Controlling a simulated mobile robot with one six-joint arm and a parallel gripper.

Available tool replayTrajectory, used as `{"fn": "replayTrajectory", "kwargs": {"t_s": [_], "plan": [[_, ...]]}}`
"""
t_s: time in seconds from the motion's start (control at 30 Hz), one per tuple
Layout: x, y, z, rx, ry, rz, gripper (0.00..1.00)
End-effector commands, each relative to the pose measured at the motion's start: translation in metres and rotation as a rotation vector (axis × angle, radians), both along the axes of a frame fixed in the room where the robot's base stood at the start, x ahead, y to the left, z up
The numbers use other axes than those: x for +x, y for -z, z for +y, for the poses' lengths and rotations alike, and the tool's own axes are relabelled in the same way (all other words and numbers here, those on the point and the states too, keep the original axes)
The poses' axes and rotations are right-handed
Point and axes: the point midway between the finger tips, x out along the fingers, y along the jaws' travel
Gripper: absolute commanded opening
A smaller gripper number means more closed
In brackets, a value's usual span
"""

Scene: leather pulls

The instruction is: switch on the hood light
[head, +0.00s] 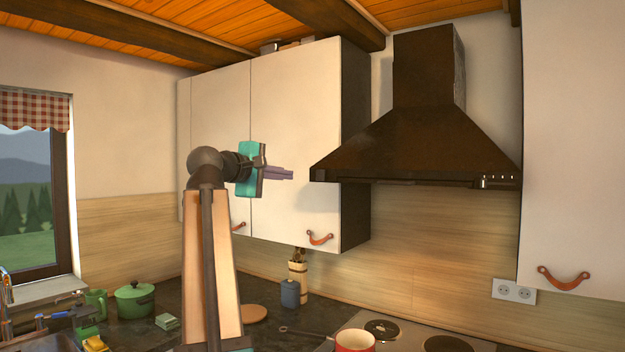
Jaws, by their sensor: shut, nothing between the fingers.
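The dark brown range hood (415,145) hangs on the back wall, right of centre in the head view. A small control strip with a row of little knobs or buttons (497,181) sits at the right end of its front lower edge. The individual controls are too small to tell apart. No lit lamp shows under the hood; its underside is hidden. My gripper (290,175) is shut and empty, pointing right. In the picture it is in front of the white wall cabinet and left of the hood's left corner, apart from the controls.
White wall cabinets (295,130) with leather pulls (320,239) are behind my arm. A tall white cabinet door (575,120) stands right of the hood. Below are the hob (405,338) and a red pan (354,341). The space before the hood is clear.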

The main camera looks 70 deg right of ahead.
Motion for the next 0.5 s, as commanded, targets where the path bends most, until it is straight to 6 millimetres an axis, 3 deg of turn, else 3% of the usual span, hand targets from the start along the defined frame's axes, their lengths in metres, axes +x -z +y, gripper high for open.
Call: {"fn": "replayTrajectory", "kwargs": {"t_s": [0.5], "plan": [[-0.0020, 0.0009, -0.0079, 0.001, 0.001, 0.000, 0.00]]}}
